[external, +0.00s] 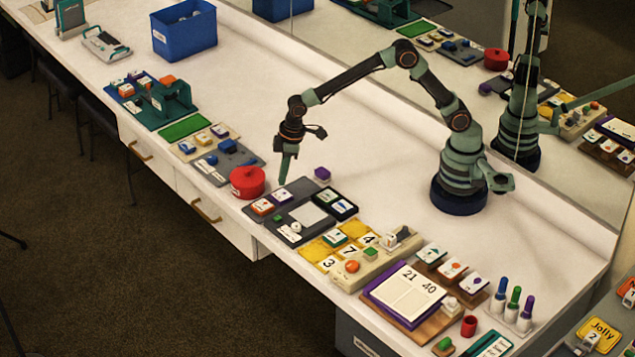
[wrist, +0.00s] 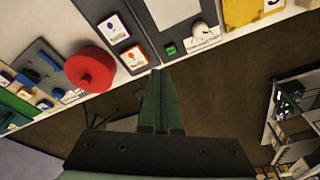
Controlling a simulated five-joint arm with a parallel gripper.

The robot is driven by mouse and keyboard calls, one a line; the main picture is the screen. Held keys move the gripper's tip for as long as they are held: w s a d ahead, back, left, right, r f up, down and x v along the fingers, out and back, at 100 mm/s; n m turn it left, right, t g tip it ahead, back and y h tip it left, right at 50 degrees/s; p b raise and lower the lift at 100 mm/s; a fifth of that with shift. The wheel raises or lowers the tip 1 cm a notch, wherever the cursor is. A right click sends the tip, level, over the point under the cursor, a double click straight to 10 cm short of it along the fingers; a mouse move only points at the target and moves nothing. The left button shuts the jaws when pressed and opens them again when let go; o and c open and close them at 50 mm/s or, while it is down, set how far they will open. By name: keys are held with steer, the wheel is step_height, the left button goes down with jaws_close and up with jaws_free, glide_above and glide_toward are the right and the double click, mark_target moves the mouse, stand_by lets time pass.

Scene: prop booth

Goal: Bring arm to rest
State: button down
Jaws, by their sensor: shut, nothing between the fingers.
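My gripper (external: 284,172) hangs at the end of the raised arm, pointing down over the table between the red round pot (external: 247,182) and the grey board (external: 300,203). In the wrist view my gripper (wrist: 162,75) has its green fingers together and holds nothing. The red pot (wrist: 90,70) shows left of the fingertips there, and the grey board (wrist: 150,45) lies beyond them. My arm is bent in a high arch from its base, not folded. The exact height of the fingertips above the table is hard to tell.
A blue bin (external: 184,35) stands at the back left. Yellow number tiles (external: 335,255), a calendar board (external: 408,291) and colored markers (external: 514,303) crowd the front right. A mirror (external: 560,110) runs behind my base. The table strip between bin and base is clear.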

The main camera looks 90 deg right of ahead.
steer(key=s+d+r+m+t, duration=0.1)
steer(key=s+d+r+t, duration=0.1)
steer(key=s+d+r, duration=0.9)
steer(key=s+d+m+t, duration=0.1)
steer(key=s+d, duration=0.2)
steer(key=s, duration=0.7)
steer(key=shift+r+m+h, duration=0.3)
steer(key=shift+r, duration=0.1)
steer(key=shift+s, duration=0.1)
